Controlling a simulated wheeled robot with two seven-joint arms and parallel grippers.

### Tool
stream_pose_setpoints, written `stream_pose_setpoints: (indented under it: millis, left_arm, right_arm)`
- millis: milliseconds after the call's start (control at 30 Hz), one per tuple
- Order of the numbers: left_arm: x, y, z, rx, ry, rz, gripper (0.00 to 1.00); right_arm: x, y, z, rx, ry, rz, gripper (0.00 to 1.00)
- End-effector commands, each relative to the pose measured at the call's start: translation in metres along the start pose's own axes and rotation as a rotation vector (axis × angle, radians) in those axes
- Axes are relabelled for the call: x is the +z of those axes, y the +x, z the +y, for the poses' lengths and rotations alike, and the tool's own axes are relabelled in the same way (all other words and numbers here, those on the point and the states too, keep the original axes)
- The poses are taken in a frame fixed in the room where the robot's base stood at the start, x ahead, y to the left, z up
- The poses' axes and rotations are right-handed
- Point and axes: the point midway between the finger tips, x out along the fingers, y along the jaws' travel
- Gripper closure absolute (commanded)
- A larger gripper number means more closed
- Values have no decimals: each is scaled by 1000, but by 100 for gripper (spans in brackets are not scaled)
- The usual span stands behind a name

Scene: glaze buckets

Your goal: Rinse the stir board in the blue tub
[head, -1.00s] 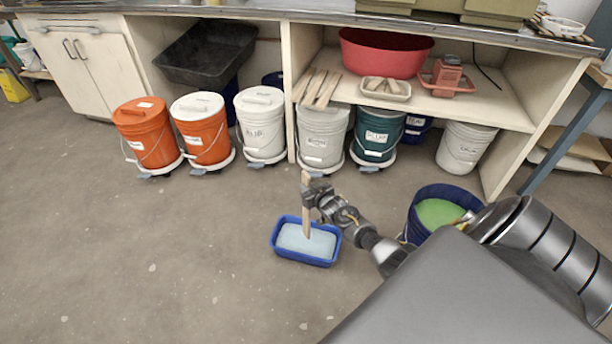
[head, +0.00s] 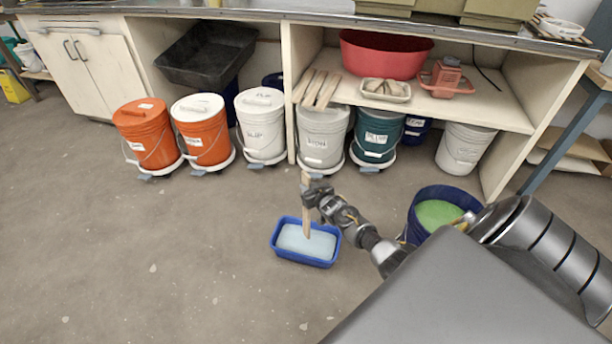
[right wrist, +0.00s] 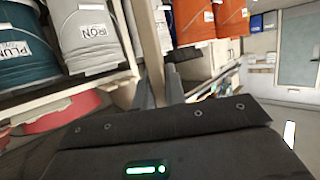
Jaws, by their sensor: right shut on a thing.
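The stir board (head: 306,208) is a narrow light wooden slat, held upright. My right gripper (head: 308,195) is shut on it near the upper part. The blue tub (head: 308,261) is a small rectangular basin on the floor, with pale bluish water in it. The lower end of the board reaches over the water at the tub's middle; I cannot tell how deep it goes. In the right wrist view the board (right wrist: 150,50) stands between the two fingers. My left gripper is not in view.
A dark blue bucket (head: 418,224) of green glaze stands right of the tub, close to my right arm. Lidded buckets, including an orange one (head: 147,130) and a teal one (head: 376,137), line the shelf unit. Spare slats (head: 317,90) lie on the shelf. Floor left of the tub is clear.

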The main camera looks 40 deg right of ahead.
Motion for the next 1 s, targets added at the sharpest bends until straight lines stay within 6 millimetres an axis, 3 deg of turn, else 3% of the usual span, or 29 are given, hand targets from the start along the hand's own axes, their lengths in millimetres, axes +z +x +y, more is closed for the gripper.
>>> stream_pose_setpoints:
  millis: [267,767,1000]
  left_arm:
    - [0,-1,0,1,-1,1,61]
    - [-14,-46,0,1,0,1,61]
    - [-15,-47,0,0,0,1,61]
  right_arm:
    - [-2,0,0,0,0,1,100]
    - [-46,-16,0,0,0,1,100]
    - [-47,-17,0,0,0,1,100]
